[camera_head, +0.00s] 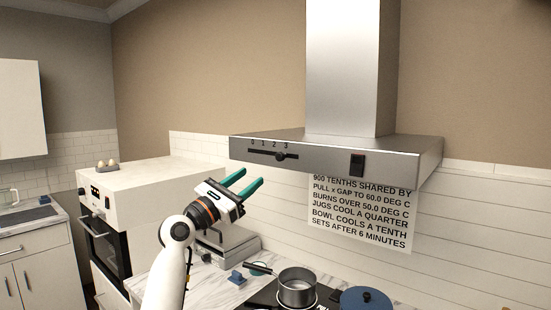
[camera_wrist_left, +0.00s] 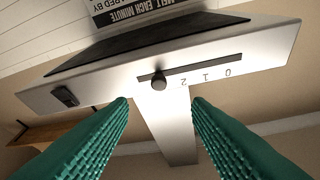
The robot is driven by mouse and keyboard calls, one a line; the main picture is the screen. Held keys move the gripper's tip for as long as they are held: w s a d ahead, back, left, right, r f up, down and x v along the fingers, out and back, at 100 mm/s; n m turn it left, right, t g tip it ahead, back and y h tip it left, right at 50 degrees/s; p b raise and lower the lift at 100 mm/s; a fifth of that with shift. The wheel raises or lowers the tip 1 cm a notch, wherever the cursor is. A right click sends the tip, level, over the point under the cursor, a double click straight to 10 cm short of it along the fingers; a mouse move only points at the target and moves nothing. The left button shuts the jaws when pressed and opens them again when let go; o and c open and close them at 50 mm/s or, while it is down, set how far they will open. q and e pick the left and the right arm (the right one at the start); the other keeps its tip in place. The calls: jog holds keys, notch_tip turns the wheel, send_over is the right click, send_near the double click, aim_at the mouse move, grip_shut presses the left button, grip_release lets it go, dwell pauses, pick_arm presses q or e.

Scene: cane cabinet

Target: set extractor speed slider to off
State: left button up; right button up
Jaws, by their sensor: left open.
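The extractor hood (camera_head: 375,152) is a brushed-metal canopy with a chimney. Its speed slider is a dark slot marked 0 1 2 3 on the front face, with a round dark knob (camera_head: 281,156) below the 3. In the left wrist view the picture is upside down; the knob (camera_wrist_left: 159,82) sits past the 2, away from the 0, and the 3 is hidden. My left gripper (camera_head: 253,177) is open and empty, in front of and below the slider. In the wrist view its green fingers (camera_wrist_left: 160,102) straddle the knob's position, apart from it. My right gripper is not in view.
A black rocker switch (camera_head: 357,165) is on the hood's front, to the right. Below are a hob with a steel pot (camera_head: 297,287) and a blue-lidded pot (camera_head: 366,300). A white oven unit (camera_head: 150,180) stands left. A printed notice (camera_head: 360,213) hangs behind.

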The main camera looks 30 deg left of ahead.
aim_at(278, 158)
pick_arm(q)
jog(key=p+x, duration=0.3)
jog(key=x, duration=0.6)
jog(key=shift+w+r+p, duration=0.1)
jog(key=shift+w+p, duration=0.15)
jog(key=shift+p, duration=0.05)
jog(key=shift+w+d+r, duration=0.1)
jog(key=shift+w+d, duration=0.05)
jog(key=shift+w, duration=0.45)
jog(key=shift+c, duration=0.6)
grip_shut()
